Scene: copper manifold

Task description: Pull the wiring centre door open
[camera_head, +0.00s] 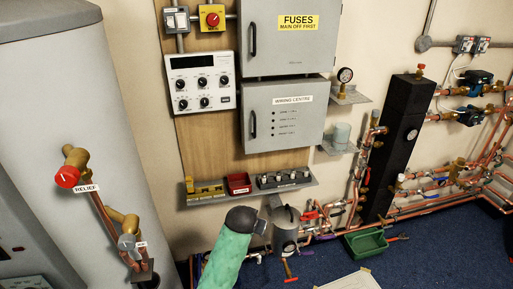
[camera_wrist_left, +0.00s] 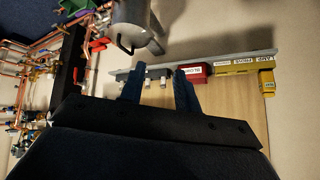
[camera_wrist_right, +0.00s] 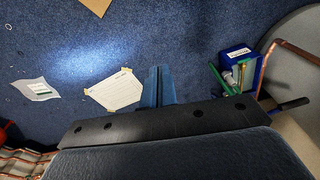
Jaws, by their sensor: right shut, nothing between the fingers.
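The grey wiring centre door (camera_head: 292,118) is on the wall board in the head view, below the fuse box, and looks closed. Its black vertical handle (camera_head: 253,124) is on the door's left side. In the left wrist view my left gripper (camera_wrist_left: 158,90) is open, with two blue fingers apart and nothing seen between them. It is near the wall shelf, below the door and apart from the handle. My right gripper (camera_wrist_right: 157,86) is shut and empty in the right wrist view, above the blue floor. It is not visible in the head view.
A shelf (camera_head: 222,197) with a red tray (camera_head: 239,183) juts out under the door. A grey can (camera_head: 285,226) stands below it. The fuse box (camera_head: 288,40) is above. Copper pipes and a black column (camera_head: 397,140) stand right. A blue box (camera_wrist_right: 240,68) is near my right gripper.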

